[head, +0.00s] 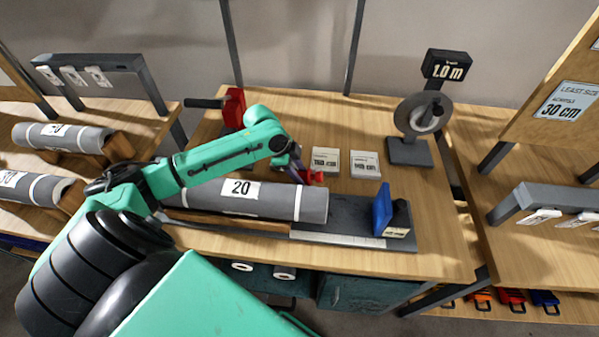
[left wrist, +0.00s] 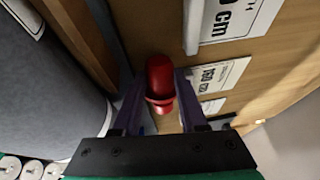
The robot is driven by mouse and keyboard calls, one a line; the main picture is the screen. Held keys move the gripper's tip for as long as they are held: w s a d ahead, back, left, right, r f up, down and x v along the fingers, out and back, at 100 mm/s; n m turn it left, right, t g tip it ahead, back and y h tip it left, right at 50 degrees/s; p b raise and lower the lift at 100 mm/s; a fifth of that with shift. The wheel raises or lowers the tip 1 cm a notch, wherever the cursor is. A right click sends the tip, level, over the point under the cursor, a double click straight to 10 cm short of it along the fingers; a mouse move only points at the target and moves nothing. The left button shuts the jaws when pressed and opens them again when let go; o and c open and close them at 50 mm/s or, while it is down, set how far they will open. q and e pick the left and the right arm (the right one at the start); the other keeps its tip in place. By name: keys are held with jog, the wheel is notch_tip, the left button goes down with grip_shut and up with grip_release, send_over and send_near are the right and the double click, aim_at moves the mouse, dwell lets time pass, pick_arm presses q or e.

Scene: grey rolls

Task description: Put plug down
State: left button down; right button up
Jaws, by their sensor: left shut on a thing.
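The plug (head: 315,178) is a small red piece just behind the grey roll marked 20. My left gripper (head: 298,172) is shut on it. In the left wrist view the red plug (left wrist: 160,78) sits between the two purple fingers (left wrist: 160,105), its round end pointing away from the gripper. The wooden table top shows beneath it. I cannot tell whether the plug touches the table. My right gripper is not in view.
The grey roll (head: 270,202) lies on the bench in front of the gripper. A 1.0 m stand (head: 408,152) is farther back. Bare wood (head: 320,120) lies behind the cards.

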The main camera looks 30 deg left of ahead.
pick_arm(q)
jog(key=shift+f, duration=0.25)
jog(key=c, duration=0.7)
grip_release()
jog(key=shift+c, duration=0.2)
jog(key=v, duration=0.7)
jog(key=shift+r, duration=0.3)
jog(key=shift+w+a, duration=0.1)
